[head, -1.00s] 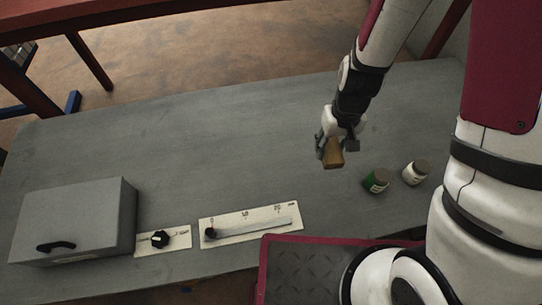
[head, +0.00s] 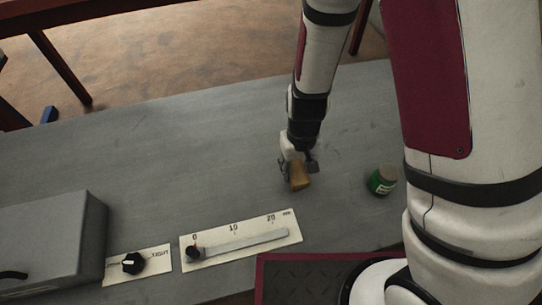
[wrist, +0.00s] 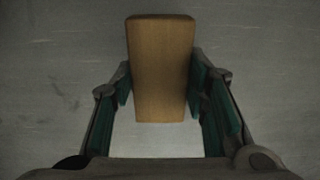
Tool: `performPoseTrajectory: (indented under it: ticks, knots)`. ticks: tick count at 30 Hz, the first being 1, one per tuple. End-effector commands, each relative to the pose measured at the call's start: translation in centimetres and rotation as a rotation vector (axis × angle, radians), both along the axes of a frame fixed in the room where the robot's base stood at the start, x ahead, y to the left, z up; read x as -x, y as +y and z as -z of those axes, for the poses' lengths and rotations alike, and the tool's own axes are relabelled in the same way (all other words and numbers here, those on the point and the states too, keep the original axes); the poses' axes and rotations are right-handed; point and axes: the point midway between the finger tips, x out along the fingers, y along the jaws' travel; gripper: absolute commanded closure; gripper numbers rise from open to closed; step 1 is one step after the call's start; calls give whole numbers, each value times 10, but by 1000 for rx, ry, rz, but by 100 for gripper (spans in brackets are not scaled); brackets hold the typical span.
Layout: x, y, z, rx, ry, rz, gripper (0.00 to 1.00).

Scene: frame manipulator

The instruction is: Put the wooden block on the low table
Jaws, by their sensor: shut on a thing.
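The wooden block (head: 299,177) is light brown and is held in my gripper (head: 298,168) over the grey low table (head: 190,165). In the wrist view the block (wrist: 160,65) stands between the two green-padded fingers of my gripper (wrist: 160,95), which are shut on its sides. Bare grey surface shows around it. I cannot tell how far the block's underside is from the tabletop.
A green jar (head: 382,181) stands to the right of the block. A slider panel (head: 240,240) and a dial panel (head: 138,264) lie along the near edge, with a grey box (head: 50,240) at the left. The table's middle is clear.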

Motion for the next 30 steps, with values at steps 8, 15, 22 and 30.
performPoseTrajectory:
  ticks: [8,15,22,30]
  knots:
    - [-47,45,8,0,-2,-3,88]
    - [-64,61,9,0,1,1,88]
    - [-64,61,33,2,2,0,88]
    - [-64,61,43,0,0,0,88]
